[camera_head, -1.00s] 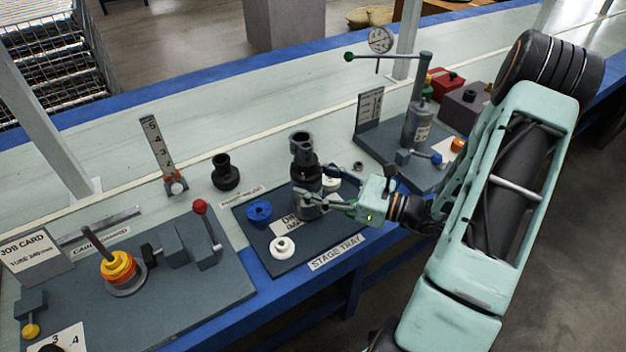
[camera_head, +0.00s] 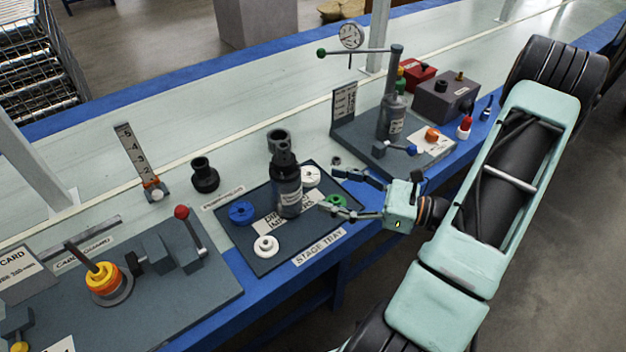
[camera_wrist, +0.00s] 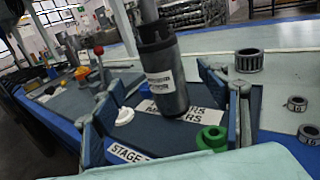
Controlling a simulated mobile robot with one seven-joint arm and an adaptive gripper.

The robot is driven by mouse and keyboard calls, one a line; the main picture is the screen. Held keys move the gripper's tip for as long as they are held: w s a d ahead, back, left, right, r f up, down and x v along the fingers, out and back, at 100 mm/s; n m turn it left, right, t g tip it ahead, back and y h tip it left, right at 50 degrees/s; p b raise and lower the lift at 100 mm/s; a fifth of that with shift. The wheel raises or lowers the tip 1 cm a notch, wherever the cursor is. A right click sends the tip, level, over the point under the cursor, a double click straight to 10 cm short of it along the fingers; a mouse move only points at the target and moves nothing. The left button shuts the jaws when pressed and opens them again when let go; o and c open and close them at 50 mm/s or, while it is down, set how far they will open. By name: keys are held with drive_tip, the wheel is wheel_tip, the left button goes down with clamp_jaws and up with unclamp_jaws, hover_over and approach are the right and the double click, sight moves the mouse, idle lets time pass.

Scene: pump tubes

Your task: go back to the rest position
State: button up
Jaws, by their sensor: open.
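My gripper (camera_head: 342,196) is open and empty at the right edge of the stage tray (camera_head: 262,262), its fingers pointing left toward the dark pump tube. The dark pump tube (camera_head: 287,190) stands upright on the tray, apart from the fingers in the head view. In the wrist view the tube (camera_wrist: 165,75) shows between the two open fingers, beyond them, with a white label on it. A green ring (camera_head: 336,201) lies on the tray close to the lower finger and is partly hidden by it. It also shows in the wrist view (camera_wrist: 211,138).
A blue ring (camera_head: 241,212) and white rings (camera_head: 266,246) lie on the tray. A press stand with a lever (camera_head: 391,110) is behind my gripper. A fixture with an orange-yellow stack (camera_head: 107,277) stands at left. The floor right of the bench is open.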

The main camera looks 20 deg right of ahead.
drive_tip(key=shift+v, duration=0.9)
